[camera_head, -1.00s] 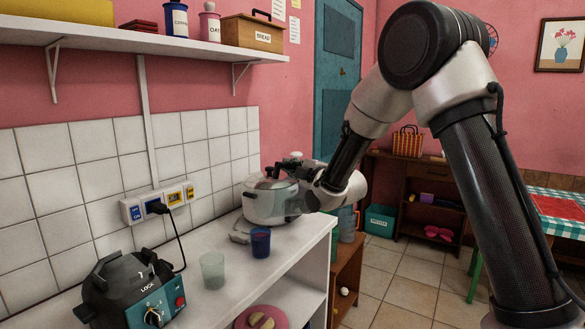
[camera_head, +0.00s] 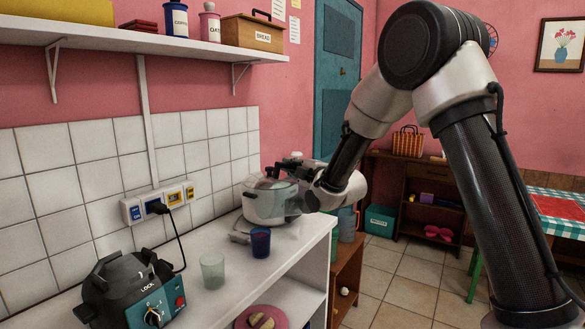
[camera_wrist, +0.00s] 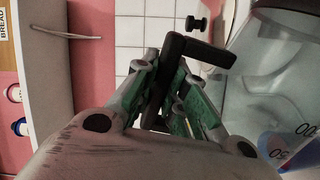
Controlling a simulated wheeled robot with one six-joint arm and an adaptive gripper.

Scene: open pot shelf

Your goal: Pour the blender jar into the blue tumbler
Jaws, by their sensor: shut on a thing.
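The clear blender jar (camera_wrist: 262,75) fills the right of the wrist view, with measuring marks on its wall. Its dark angular handle (camera_wrist: 205,50) runs between my fingers. My gripper (camera_wrist: 168,75) is shut on this handle. In the head view my gripper (camera_head: 305,182) is at the far end of the counter, in front of the white pot. The jar is faint there against the pot, and its tilt and contents are hard to tell. The blue tumbler (camera_head: 261,243) stands upright on the counter, nearer than my gripper and to its left.
A pale clear tumbler (camera_head: 212,271) stands left of the blue one. The dark blender base (camera_head: 128,290) is at the counter's near left. The lidded white pot (camera_head: 262,205) stands behind the jar. A tiled wall with sockets (camera_head: 158,205) and a wall shelf (camera_head: 150,42) bound the left.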

